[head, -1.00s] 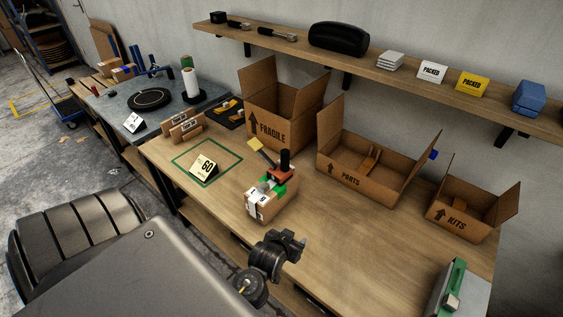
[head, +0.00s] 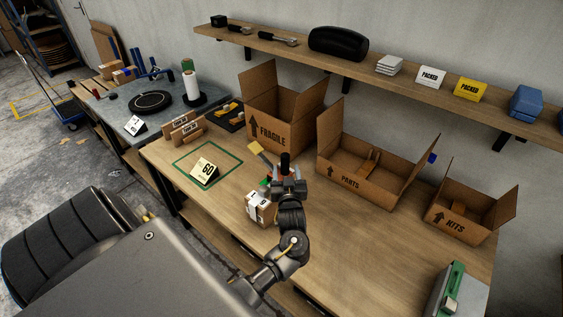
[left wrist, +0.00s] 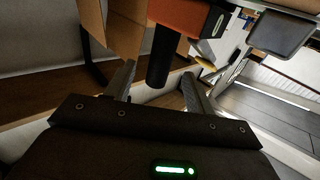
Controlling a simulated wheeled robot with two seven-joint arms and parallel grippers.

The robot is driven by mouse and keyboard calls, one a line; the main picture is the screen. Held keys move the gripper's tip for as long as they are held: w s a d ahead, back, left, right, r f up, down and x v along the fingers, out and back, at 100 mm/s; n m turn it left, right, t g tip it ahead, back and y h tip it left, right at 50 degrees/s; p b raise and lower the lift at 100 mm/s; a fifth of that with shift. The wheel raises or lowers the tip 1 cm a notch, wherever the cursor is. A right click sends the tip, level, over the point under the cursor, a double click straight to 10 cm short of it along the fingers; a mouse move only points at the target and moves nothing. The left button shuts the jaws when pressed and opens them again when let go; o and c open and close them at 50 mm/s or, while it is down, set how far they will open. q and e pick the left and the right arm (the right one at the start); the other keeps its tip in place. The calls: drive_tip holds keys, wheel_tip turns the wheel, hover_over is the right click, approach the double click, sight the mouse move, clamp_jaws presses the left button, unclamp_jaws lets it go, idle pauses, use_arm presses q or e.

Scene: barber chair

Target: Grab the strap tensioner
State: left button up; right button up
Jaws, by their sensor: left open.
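The strap tensioner has an orange body and a black handle (head: 285,160). It sits on a small cardboard box (head: 258,211) with a green strap and white label. My left gripper (head: 287,174) is open at the tensioner and hides most of its body in the head view. In the left wrist view the orange body (left wrist: 180,14) is at the top, and the black handle (left wrist: 160,58) reaches between the spread fingers of my left gripper (left wrist: 158,84). Gaps show on both sides of the handle. My right gripper is in neither view.
Open cartons marked FRAGILE (head: 270,132), PARTS (head: 350,182) and KITS (head: 455,226) stand along the back of the bench. Bare wood (head: 350,240) lies right of my arm. A shelf (head: 365,67) runs above.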

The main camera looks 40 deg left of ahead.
sight(285, 157)
use_arm(q)
drive_tip(key=shift+x, duration=0.85)
drive_tip(key=shift+a, duration=0.1)
drive_tip(key=p+x, duration=0.2)
drive_tip(key=x, duration=0.2)
drive_tip(key=shift+w+a+r, duration=0.15)
drive_tip(key=shift+w, duration=0.1)
drive_tip(key=shift+w+a, duration=0.2)
drive_tip(key=shift+c, duration=0.2)
clamp_jaws()
